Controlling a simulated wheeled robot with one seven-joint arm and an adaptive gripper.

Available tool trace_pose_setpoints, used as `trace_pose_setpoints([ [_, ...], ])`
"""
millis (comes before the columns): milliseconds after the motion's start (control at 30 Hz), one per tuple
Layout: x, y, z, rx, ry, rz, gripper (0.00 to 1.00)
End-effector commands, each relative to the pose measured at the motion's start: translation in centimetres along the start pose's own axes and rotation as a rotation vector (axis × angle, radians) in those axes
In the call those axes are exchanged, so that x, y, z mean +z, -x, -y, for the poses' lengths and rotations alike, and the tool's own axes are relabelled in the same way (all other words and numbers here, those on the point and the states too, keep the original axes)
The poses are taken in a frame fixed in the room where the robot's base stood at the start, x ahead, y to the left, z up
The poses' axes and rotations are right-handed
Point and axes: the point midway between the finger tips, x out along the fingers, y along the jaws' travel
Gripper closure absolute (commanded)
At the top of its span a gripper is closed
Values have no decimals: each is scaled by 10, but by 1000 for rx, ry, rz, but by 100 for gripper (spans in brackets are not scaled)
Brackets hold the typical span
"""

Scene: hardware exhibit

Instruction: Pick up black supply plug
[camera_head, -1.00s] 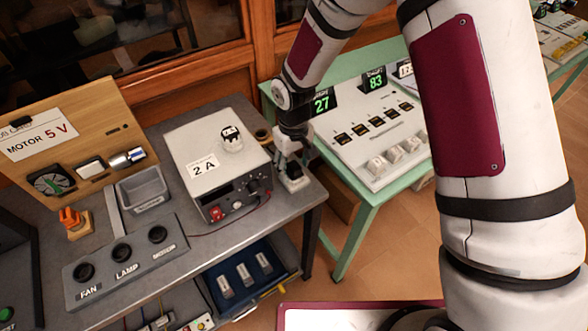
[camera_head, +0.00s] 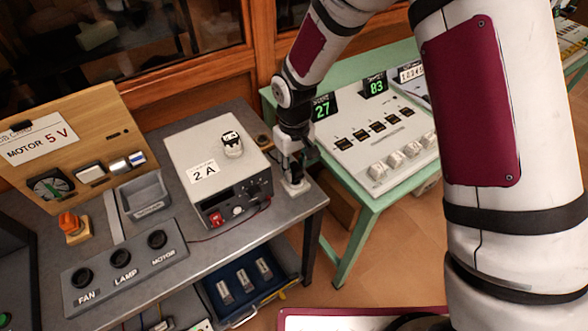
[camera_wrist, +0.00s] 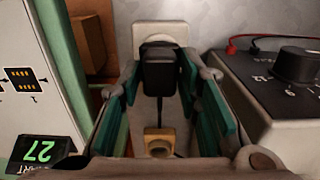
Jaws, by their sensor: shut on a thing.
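The black supply plug (camera_wrist: 160,70) is a small dark block with a dark cord. In the wrist view it sits between the two fingers of my gripper (camera_wrist: 160,82), which are shut on it. Behind it is a pale plate (camera_wrist: 150,32); I cannot tell whether the plug touches it. In the head view my gripper (camera_head: 293,168) points down at the right end of the grey bench (camera_head: 262,245), beside the power supply box. The plug is hidden there by my gripper.
The power supply box (camera_head: 215,150) marked 2 A stands close to the left of my gripper. A green-framed table (camera_head: 350,190) with a display panel is to the right. A switch panel (camera_head: 125,258) and an open blue drawer (camera_head: 240,290) are at the front left.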

Motion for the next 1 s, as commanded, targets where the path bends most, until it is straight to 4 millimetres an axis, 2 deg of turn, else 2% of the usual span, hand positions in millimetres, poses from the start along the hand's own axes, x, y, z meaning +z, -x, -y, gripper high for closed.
trace_pose_setpoints([
  [100,-2,20,-1,1,-2,-6,97],
  [200,18,20,18,0,4,1,97],
  [700,89,29,87,0,5,-1,97],
  [1000,113,32,109,0,1,-1,97],
])
